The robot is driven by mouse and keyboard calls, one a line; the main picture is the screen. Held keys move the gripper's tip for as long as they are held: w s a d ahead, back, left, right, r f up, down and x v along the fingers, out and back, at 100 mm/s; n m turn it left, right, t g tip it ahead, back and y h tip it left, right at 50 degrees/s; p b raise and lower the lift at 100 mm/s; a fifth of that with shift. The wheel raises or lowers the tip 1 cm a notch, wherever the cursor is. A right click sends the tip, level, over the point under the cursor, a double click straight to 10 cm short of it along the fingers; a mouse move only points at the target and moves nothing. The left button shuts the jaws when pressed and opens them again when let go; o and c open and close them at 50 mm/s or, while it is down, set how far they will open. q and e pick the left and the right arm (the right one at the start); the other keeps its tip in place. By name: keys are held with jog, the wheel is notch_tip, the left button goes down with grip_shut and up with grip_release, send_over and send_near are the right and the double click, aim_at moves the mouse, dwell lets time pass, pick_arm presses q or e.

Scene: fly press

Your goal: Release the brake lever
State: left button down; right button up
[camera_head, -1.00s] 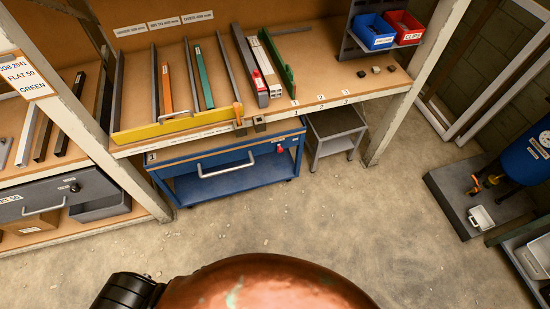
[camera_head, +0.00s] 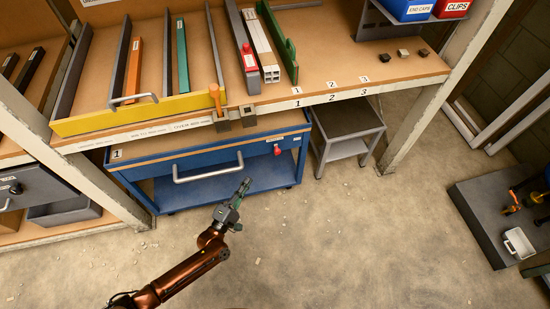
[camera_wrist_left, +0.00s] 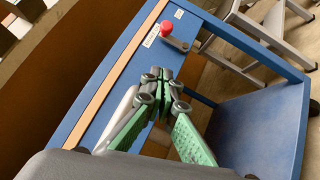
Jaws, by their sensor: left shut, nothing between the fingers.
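The brake lever, with a red knob (camera_head: 277,150), is at the right end of the blue cart's front (camera_head: 215,158). In the left wrist view the red knob (camera_wrist_left: 167,29) sits at the top, with a short metal arm beside it and a small label to its left. My left gripper (camera_head: 246,182) is shut and empty, in front of the cart, lower and to the left of the knob. In the left wrist view its green fingers (camera_wrist_left: 163,78) meet below the knob, apart from it. My right gripper is not in view.
The cart's silver handle (camera_head: 208,168) is left of the lever. A shelf (camera_head: 400,70) with a yellow rail overhangs the cart. A small grey stool (camera_head: 347,120) and a shelf post (camera_head: 410,130) stand to the right. The floor in front is clear.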

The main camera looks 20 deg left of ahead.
pick_arm(q)
jog(key=b, duration=0.3)
send_near(275, 149)
jog(key=w+a, duration=0.2)
jog(key=w, duration=0.1)
jog(key=w+d, duration=0.2)
jog(key=shift+d+r+p, duration=0.3)
jog(key=shift+d+r, duration=0.05)
jog(key=shift+d, duration=0.05)
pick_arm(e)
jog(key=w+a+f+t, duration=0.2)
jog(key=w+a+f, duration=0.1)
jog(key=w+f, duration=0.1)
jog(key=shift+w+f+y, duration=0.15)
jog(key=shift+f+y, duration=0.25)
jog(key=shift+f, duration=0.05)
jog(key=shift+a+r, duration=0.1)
